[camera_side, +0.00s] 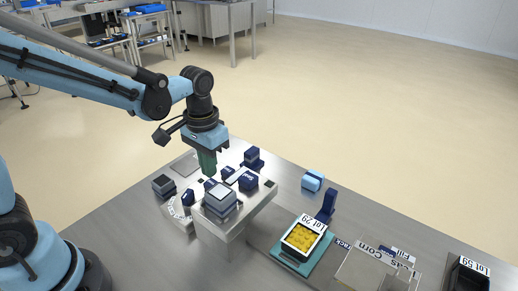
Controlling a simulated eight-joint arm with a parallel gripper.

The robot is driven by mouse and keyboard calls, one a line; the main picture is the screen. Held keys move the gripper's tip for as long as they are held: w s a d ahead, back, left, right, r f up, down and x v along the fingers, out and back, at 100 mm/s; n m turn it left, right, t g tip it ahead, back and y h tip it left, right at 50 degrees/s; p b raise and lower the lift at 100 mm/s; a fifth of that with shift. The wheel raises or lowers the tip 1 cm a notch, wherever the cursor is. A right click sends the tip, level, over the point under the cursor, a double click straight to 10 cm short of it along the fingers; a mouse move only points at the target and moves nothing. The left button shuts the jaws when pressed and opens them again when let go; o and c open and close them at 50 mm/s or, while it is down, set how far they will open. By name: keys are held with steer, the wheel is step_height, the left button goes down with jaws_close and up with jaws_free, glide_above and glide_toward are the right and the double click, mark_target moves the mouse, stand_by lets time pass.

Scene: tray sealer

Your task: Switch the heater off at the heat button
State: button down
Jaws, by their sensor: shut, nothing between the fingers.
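My gripper (208,170) points straight down, with its green fingers shut and empty. It is over the back left part of the pale metal sealer (213,234). Several dark blue parts with white lettering stand around it, one at the right (248,181) and a smaller one at the left (188,198). The lettering is too small to read, so I cannot tell which one is the heat button. I cannot tell whether the fingertips touch anything. The fingers hide part of the sealer behind them.
A grey block (219,203) stands at the sealer's front, and another (163,186) at its left. A tray of yellow food (301,238) sits on a green base (287,261). A light blue block (313,181) lies behind it. A black tray (467,278) is far right.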

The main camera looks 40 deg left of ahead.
step_height(320, 180, up, 11)
steer(key=shift+r, duration=0.15)
stand_by(0.8)
steer(key=shift+s, duration=0.1)
steer(key=s+a+f+t, duration=0.2)
steer(key=s+f+t, duration=0.2)
steer(key=s+t, duration=0.2)
steer(key=shift+a+f+t, duration=0.25)
steer(key=shift+f+t, duration=0.05)
steer(key=shift+t, duration=0.2)
stand_by(0.9)
